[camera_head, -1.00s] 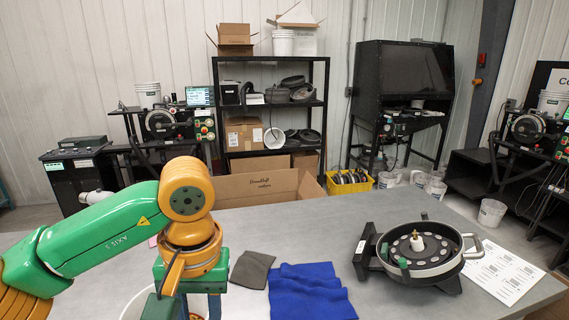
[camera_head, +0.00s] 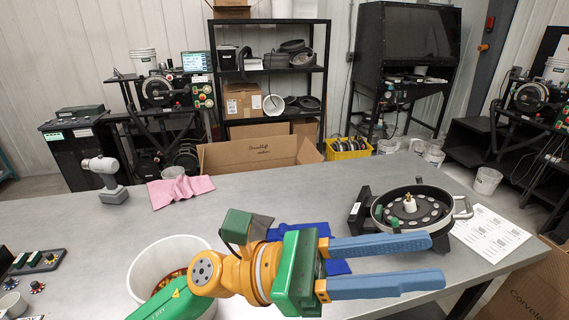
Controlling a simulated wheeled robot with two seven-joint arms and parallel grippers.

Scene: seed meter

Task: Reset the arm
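My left arm, green and orange, comes in from the bottom left. My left gripper (camera_head: 438,262) points right across the front of the table, its two blue fingers spread wide with nothing between them. The round black seed meter (camera_head: 375,216) with a metal rim and a disc of pale spots sits behind and above the upper finger in the picture. A blue cloth (camera_head: 340,267) lies partly hidden behind the gripper. My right gripper is out of view.
On the grey table (camera_head: 100,230) are a white bucket (camera_head: 143,268), partly hidden by my arm, a pink cloth (camera_head: 180,190), a grey cordless drill (camera_head: 104,178), a small parts tray (camera_head: 38,261) and a white printed sheet (camera_head: 492,233). A cardboard box (camera_head: 535,300) stands at the bottom right.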

